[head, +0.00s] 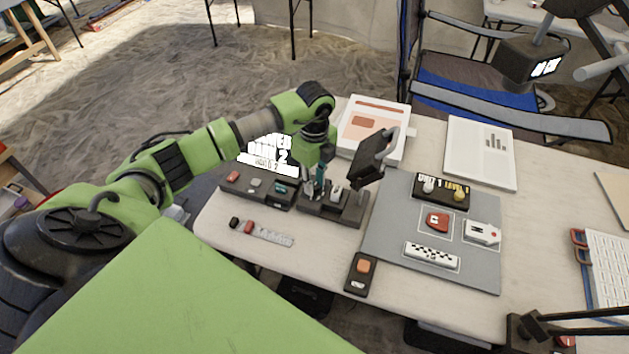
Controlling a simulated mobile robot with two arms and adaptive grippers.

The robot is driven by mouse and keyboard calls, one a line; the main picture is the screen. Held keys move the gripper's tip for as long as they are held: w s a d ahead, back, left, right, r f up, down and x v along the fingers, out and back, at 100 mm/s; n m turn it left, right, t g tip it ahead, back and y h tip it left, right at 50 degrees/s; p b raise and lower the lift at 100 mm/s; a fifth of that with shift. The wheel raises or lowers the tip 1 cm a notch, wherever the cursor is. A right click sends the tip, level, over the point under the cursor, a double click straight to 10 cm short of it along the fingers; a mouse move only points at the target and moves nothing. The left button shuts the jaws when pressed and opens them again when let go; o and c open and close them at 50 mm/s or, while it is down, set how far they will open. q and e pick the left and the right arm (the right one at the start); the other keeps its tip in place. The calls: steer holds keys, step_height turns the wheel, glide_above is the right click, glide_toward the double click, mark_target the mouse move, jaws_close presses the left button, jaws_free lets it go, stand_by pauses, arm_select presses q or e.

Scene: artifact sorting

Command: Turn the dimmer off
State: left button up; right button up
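A small black box with an orange button (360,272) lies at the table's front edge, left of the grey mat. It looks like the dimmer, but I cannot read a label, and its setting is too small to tell. My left gripper (317,184) points down over the dark tray of small parts (345,212), behind and left of that box and apart from it. Its fingertips are small and dark against the tray, so I cannot tell whether they are open or hold anything.
A grey mat (380,240) with several small artifacts fills the table's middle. A dark lamp-like head (374,158) stands behind the tray. A second parts tray (262,190) and a small scale bar (270,236) lie left.

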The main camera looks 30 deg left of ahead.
arm_select(q)
steer(key=shift+o, duration=0.6)
steer(key=shift+r, duration=0.15)
step_height(320, 180, up, 12)
steer(key=shift+s+f, duration=0.1)
steer(key=shift+f, duration=0.1)
stand_by(0.4)
